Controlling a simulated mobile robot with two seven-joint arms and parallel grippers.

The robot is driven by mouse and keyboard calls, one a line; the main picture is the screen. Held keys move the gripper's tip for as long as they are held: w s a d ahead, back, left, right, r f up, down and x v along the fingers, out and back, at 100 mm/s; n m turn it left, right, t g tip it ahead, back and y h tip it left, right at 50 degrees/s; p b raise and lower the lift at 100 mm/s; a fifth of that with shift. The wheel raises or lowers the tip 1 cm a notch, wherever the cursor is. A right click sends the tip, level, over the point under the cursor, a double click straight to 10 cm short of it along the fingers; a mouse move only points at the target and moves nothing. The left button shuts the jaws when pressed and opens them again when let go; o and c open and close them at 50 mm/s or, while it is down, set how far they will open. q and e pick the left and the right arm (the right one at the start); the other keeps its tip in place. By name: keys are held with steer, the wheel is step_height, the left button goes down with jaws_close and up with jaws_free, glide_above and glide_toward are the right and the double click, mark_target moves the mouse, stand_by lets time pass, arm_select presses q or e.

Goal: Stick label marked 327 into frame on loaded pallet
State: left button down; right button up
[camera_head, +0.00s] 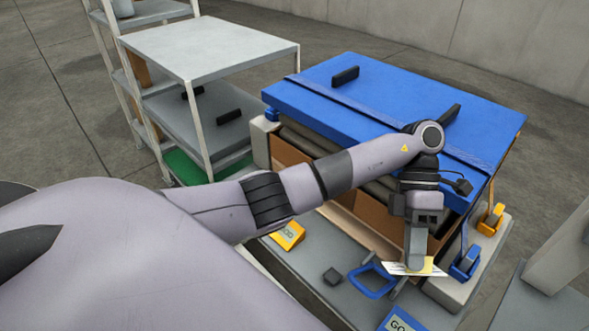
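My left arm reaches in from the left across the picture. Its gripper (416,262) points down in front of the loaded pallet and is shut on a thin white and yellow label (397,268). Any number on the label is too small to read, and the fingers hide part of it. The load has a blue top cover (390,105) with a strap across it and brown cartons (287,158) below. A blue open frame (371,281) lies on the grey surface left of the label; whether it is the label frame I cannot tell. My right gripper is not in view.
A yellow box (288,235) and a blue "GO" panel (400,321) are on the grey surface (315,272) in front. Orange (491,219) and blue (465,263) clamps are at the load's right corner. A grey shelf cart (205,45) stands at the back left.

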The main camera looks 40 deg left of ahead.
arm_select(q)
steer(key=shift+w+a+f+n+t+h, duration=0.1)
steer(key=shift+a+n+t+h, duration=0.05)
steer(key=shift+n+h, duration=0.35)
steer(key=shift+w+a+f+n+t+h, duration=0.15)
steer(key=shift+n+h, duration=0.15)
steer(key=shift+n, duration=0.3)
steer(key=a+f+n+t+y+b, duration=0.3)
steer(key=a+f+n+t+b, duration=0.1)
steer(key=a+n+t, duration=0.85)
steer(key=a+f+n+t+y+b, duration=0.2)
steer(key=a+f+n+t+b, duration=0.25)
steer(key=a+n+t, duration=0.85)
steer(key=w+f+b, duration=0.2)
steer(key=w, duration=0.4)
steer(key=w+f+g+b, duration=0.1)
steer(key=w+f+b, duration=0.2)
steer(key=w, duration=0.4)
steer(key=shift+y+b, duration=0.3)
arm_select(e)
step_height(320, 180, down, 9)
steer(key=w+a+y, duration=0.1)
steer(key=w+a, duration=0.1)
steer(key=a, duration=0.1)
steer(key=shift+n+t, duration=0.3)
